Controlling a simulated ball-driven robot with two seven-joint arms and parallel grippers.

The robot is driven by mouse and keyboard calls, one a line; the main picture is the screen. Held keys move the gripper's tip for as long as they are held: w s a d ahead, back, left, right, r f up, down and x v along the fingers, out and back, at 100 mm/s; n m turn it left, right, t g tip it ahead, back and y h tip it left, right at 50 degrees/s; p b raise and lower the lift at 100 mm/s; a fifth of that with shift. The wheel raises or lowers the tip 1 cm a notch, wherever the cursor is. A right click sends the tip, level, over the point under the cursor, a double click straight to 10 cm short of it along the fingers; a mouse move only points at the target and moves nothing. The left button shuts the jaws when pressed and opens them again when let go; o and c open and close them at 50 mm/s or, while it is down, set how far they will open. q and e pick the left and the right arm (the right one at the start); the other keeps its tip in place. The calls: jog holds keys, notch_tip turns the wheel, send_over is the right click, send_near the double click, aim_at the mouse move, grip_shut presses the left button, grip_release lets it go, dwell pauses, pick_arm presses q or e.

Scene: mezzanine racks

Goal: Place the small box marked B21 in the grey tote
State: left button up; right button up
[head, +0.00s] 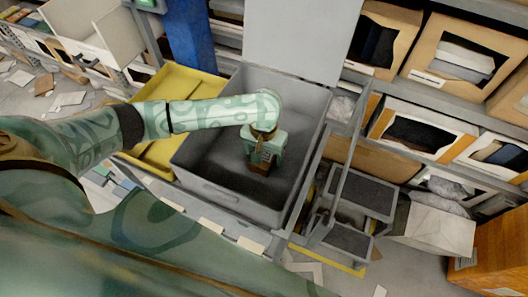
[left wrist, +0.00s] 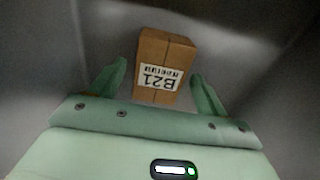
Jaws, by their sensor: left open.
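The small brown box marked B21 (left wrist: 161,60) is inside the grey tote (head: 216,194), its label facing the left wrist camera. In the head view the box (head: 259,169) shows just below my left gripper (head: 262,160), over the tote floor. In the left wrist view my left gripper (left wrist: 160,88) is open, with its two fingers apart on either side of the box's near end. A gap shows between each finger and the box. Whether the box rests fully on the tote floor is hard to tell. My right gripper is not in view.
A yellow tote (head: 150,152) stands left of the grey one. A step stool (head: 352,200) stands to the right on the floor. Racks with open cartons (head: 460,60) line the back right. A blue post (head: 190,38) rises behind. Papers litter the floor at left.

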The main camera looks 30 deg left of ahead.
aim_at(264, 156)
pick_arm(q)
notch_tip(264, 156, up, 12)
jog(key=p, duration=0.6)
jog(key=shift+d, duration=0.1)
